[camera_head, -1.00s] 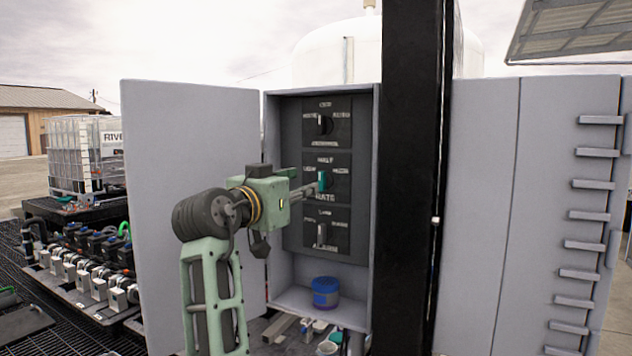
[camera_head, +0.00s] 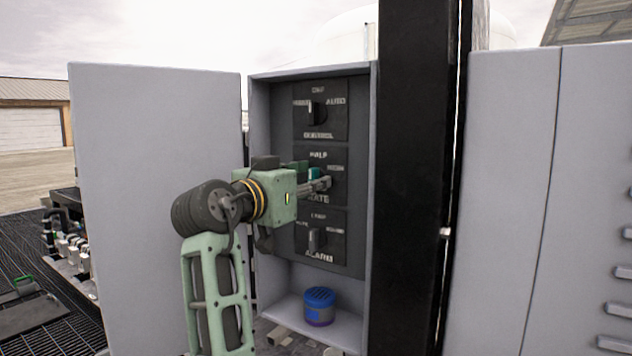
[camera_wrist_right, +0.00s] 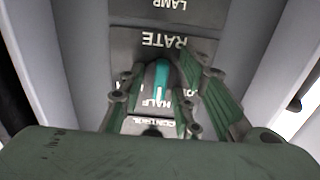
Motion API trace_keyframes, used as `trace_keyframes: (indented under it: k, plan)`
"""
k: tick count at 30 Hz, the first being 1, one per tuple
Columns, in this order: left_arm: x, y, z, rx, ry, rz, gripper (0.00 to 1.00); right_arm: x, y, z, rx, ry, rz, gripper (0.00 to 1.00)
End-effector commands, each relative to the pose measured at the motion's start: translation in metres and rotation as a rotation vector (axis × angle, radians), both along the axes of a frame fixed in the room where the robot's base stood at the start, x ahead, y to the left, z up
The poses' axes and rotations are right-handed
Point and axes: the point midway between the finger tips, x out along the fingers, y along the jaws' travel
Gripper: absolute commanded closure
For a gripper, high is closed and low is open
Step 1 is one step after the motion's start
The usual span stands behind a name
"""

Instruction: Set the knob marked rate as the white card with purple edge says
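The rate knob (camera_head: 314,173) is dark with a teal face, on the middle panel of the open grey cabinet (camera_head: 369,230). My right gripper (camera_head: 322,183) is at this knob and partly covers it. In the right wrist view the knob (camera_wrist_right: 162,78) stands between the two fingers of the gripper (camera_wrist_right: 160,70), which are apart on either side; contact is not clear. There the panel lettering is upside down, with RATE above the knob and HALF below. The knob's teal stripe is close to upright, toward HALF. The white card with purple edge and my left gripper are not in view.
The control knob (camera_head: 317,112) sits above and the alarm knob (camera_head: 317,239) below the rate panel. A blue-lidded jar (camera_head: 319,306) stands on the cabinet floor. The cabinet door (camera_head: 155,200) is swung open to the left; a black post (camera_head: 415,200) stands to the right.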

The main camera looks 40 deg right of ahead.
Motion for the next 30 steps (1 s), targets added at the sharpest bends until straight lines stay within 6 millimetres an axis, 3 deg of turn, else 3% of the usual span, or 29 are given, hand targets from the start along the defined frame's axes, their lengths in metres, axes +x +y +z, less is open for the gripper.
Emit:
trace_keyframes:
  k: [4,9,14,22,30]
  plan:
    - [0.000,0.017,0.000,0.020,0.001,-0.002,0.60,0.000,0.000,0.000,0.000,0.000,0.001,0.70]
    - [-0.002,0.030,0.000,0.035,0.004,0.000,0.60,0.000,0.000,0.000,0.000,0.000,0.001,0.85]
    - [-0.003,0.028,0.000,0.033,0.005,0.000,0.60,0.000,0.000,0.000,0.000,0.000,0.001,0.99]
    - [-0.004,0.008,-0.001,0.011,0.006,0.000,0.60,0.000,0.000,0.000,0.001,-0.001,0.000,1.00]
    - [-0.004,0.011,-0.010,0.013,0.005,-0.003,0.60,0.000,-0.001,-0.002,0.026,-0.060,0.000,1.00]
